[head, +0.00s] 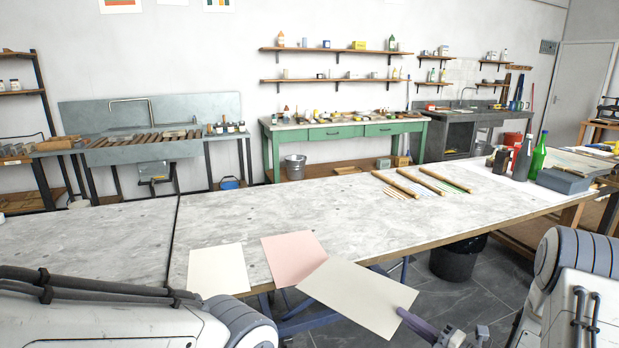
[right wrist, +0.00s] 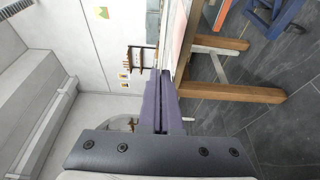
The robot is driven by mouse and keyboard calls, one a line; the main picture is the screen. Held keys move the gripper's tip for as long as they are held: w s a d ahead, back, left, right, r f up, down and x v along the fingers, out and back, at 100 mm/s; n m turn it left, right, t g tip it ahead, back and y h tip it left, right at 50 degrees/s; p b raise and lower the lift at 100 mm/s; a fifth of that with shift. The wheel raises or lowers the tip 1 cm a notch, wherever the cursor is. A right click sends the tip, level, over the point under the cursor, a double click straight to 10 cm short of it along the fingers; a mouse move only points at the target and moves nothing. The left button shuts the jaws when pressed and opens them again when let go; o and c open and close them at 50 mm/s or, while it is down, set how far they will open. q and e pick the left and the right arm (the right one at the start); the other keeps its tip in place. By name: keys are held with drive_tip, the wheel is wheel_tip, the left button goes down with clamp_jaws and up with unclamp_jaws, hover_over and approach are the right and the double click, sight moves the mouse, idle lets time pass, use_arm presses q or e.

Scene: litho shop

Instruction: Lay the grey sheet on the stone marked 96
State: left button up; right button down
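My right gripper (head: 410,318) is shut on the near right corner of a pale greyish sheet (head: 355,297). The sheet is held out flat and slightly tilted in front of the table's near edge, and in the head view it overlaps the corner of a pink sheet (head: 292,256). In the right wrist view the purple fingers (right wrist: 164,95) are closed together, with the sheet (right wrist: 175,45) seen almost edge-on between them. My left gripper is outside the views. I cannot make out a stone marked 96 in either view.
A cream sheet (head: 217,270) lies left of the pink sheet on the long marbled table (head: 330,215). Rolled tubes (head: 395,184), a green bottle (head: 538,157) and a grey block (head: 563,182) are at its right. A black bin (head: 455,262) stands below. The table's middle is clear.

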drive_tip(key=s+a+f+n+g+y, duration=0.3)
drive_tip(key=s+a+f+g, duration=0.1)
drive_tip(key=s, duration=0.3)
wheel_tip(320, 180, down, 10)
drive_tip(key=b, duration=1)
wheel_tip(320, 180, up, 14)
drive_tip(key=m+t+h+p, duration=0.5)
drive_tip(key=h+p, duration=0.1)
drive_tip(key=p, duration=1.3)
drive_tip(key=shift+f+t, duration=0.25)
drive_tip(key=shift+t, duration=0.15)
drive_tip(key=shift+d, duration=0.1)
